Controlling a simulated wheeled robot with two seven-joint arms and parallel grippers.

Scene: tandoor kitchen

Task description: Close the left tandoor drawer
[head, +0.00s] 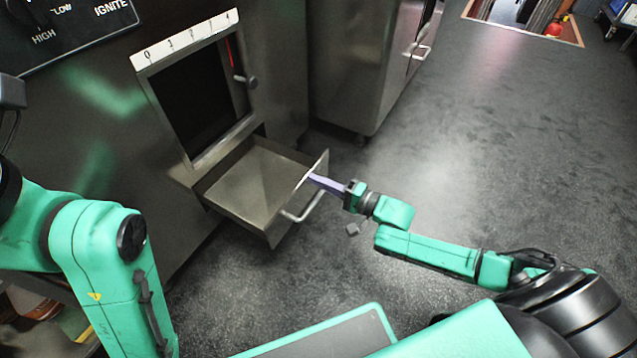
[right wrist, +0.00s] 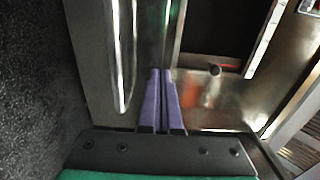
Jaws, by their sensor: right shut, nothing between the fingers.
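The tandoor drawer (head: 251,187) is a metal tray pulled out below a dark square opening in the steel tandoor front. Its front panel carries a bar handle (head: 304,207). My right gripper (head: 312,178) has purple fingers pressed together with nothing between them.
The dark opening (head: 198,103) above the drawer has a numbered strip and a small knob (head: 246,80). A steel cabinet (head: 352,62) on a wheel stands behind the drawer. The floor (head: 490,130) to the right is clear.

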